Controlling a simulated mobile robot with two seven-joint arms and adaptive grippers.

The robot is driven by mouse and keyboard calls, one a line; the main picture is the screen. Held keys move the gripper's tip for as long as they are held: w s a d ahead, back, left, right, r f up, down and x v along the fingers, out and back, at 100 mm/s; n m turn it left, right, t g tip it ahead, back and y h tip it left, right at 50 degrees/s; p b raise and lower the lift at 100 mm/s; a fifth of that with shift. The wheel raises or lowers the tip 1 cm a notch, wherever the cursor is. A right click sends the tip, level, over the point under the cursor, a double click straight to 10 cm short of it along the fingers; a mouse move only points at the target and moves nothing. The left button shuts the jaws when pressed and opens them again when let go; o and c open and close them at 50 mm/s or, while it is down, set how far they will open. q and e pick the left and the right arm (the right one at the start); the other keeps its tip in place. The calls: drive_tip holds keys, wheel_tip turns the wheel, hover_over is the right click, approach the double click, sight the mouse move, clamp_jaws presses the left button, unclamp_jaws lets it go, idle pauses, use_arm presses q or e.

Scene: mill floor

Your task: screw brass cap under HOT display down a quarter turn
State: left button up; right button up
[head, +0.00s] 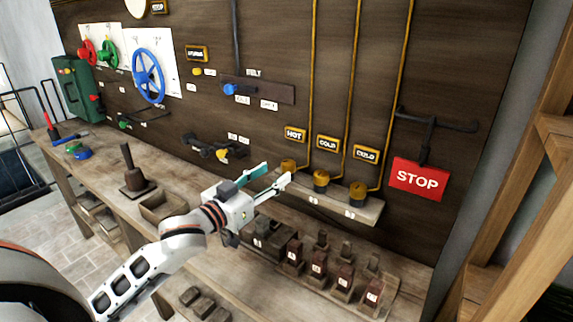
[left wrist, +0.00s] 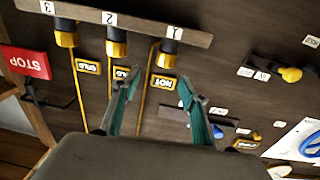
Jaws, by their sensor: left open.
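The HOT display (head: 294,134) is on the dark wall panel. Below it, the brass cap (head: 288,164) stands at the left end of a small wooden shelf (head: 330,203), partly hidden by my gripper's finger. My left gripper (head: 274,176) is open and empty, with its fingertips just in front of and left of this cap. In the left wrist view, which is upside down, the cap (left wrist: 169,47) sits on a dark base by label 1, beyond the spread teal fingers (left wrist: 160,76). The HOT display (left wrist: 163,82) shows between them. Contact is not visible. My right gripper is not in view.
Two similar brass caps, the middle one (head: 321,177) and the right one (head: 357,189), stand close by under COLD displays. Thin yellow pipes rise behind them. A red STOP sign (head: 418,179) hangs to the right. Dark blocks (head: 318,262) crowd the bench below.

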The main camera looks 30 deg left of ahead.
sight(284, 166)
use_arm(q)
drive_tip(key=shift+n+y, duration=0.3)
drive_tip(key=shift+y, duration=0.2)
drive_tip(key=shift+w+d+f, duration=0.1)
drive_tip(key=shift+w, duration=1.7)
drive_tip(key=shift+w+d+f, duration=0.1)
drive_tip(key=shift+w, duration=1.7)
drive_tip(key=c, duration=1.1)
